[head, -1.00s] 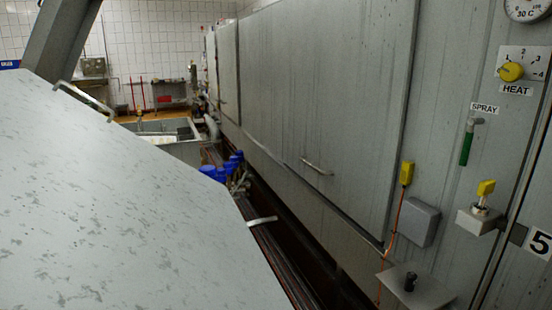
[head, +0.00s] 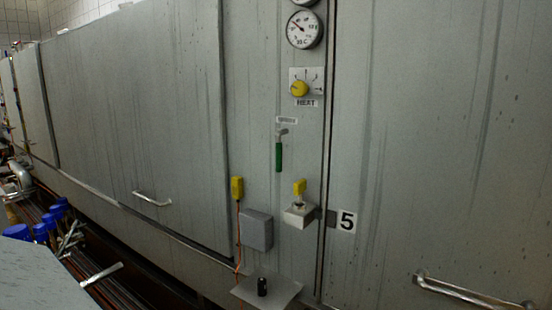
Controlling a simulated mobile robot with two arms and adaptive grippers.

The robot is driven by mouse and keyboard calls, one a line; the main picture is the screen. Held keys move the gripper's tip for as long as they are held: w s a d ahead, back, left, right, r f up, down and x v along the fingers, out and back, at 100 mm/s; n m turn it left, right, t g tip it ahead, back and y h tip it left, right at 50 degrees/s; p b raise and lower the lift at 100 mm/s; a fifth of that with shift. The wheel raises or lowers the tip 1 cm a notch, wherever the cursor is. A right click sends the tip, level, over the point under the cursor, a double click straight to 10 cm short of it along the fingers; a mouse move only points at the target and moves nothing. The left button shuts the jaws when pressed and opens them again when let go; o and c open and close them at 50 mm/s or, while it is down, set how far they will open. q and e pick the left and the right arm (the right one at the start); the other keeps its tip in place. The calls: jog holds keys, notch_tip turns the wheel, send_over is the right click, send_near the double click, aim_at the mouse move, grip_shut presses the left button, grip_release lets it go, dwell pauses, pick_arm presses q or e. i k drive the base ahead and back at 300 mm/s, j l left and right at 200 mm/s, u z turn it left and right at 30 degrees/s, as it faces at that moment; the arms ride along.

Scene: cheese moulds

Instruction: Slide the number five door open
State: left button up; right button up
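The number five door (head: 430,150) is a large grey streaked metal panel filling the right of the head view. Its left edge runs upright beside the control strip, and a label "5" (head: 347,221) sits near that edge. A metal bar handle (head: 472,292) is low on the door at the bottom right. The door appears closed against the strip. Neither of my grippers shows in this view.
A small shelf (head: 268,291) juts out below. Another door with a handle (head: 152,199) is left. Blue-capped valves (head: 42,232) stand at far left.

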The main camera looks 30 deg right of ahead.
aim_at(440, 191)
jog(key=z, duration=2.25)
